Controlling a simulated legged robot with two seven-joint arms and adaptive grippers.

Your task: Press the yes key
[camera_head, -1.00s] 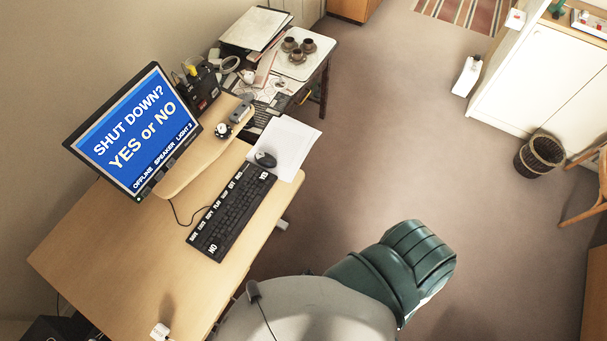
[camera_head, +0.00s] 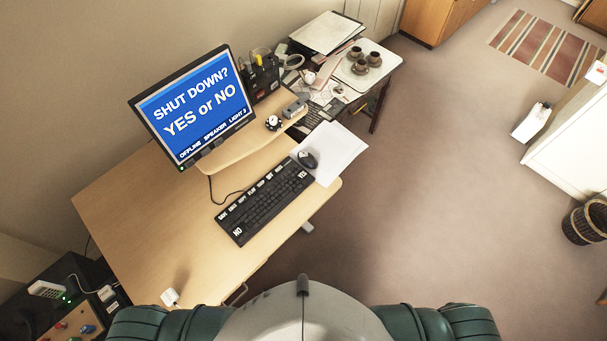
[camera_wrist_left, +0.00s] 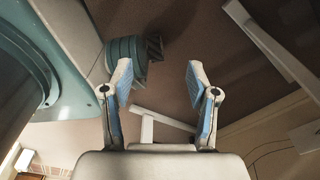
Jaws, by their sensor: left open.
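A black keyboard (camera_head: 262,204) lies on the wooden desk (camera_head: 140,215) in the head view. Its white YES key (camera_head: 302,174) is at the far right end, and its white NO key (camera_head: 238,232) is at the near left end. The monitor (camera_head: 196,106) reads "SHUT DOWN? YES or NO" on blue. My left gripper (camera_wrist_left: 158,95) shows only in the left wrist view, open and empty, with nothing between its fingers. The keyboard is not in that view. My right gripper is in neither view.
A mouse (camera_head: 308,159) lies on white paper (camera_head: 335,150) beside the keyboard's YES end. A side table with cups (camera_head: 361,67) stands behind. A wastebasket (camera_head: 587,221) is at the right. The floor right of the desk is clear.

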